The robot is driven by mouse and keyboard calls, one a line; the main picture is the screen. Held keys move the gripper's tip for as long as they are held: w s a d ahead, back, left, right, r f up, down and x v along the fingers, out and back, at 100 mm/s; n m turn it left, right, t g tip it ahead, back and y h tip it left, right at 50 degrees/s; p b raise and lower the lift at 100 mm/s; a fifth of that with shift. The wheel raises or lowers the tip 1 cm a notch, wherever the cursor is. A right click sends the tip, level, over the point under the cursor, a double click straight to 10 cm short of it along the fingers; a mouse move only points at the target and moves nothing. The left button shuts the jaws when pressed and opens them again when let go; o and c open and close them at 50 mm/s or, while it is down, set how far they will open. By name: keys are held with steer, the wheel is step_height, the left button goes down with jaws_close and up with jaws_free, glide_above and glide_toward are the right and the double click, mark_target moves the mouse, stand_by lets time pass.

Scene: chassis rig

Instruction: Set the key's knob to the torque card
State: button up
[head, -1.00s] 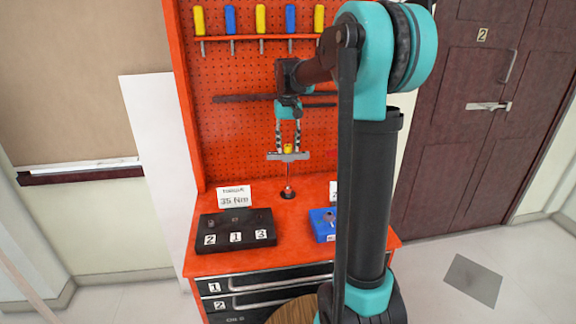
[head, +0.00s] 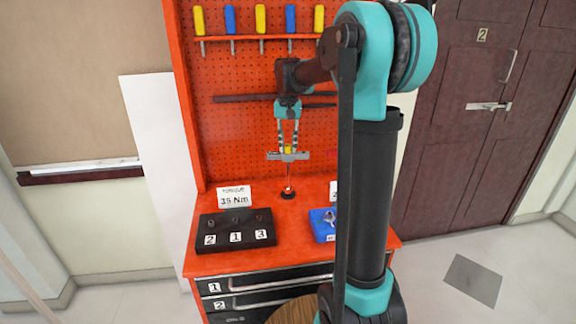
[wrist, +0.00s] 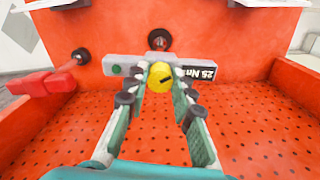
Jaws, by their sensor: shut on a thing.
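The key has a grey bar (head: 274,156) on a thin upright shaft above a dark round socket (head: 288,195) on the bench. Its yellow knob (wrist: 160,77) has a dark mark on top. A label on the bar (wrist: 197,74) seems to read 25 Nm. My gripper (head: 288,148) points down at the knob; in the wrist view its two fingers are shut on it, one on each side. The white torque card (head: 235,197) stands behind the black block and appears to read 35 Nm.
A black block (head: 221,227) with tags 2, 1, 3 sits front left on the red bench. A blue tray (head: 320,229) is right, partly behind my arm. Screwdrivers hang on the pegboard (head: 240,75) behind. Drawers (head: 240,284) are below.

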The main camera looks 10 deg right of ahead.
steer(key=m, duration=0.3)
steer(key=shift+m, duration=0.4)
steer(key=m, duration=0.4)
steer(key=o, duration=0.7)
steer(key=n, duration=1.1)
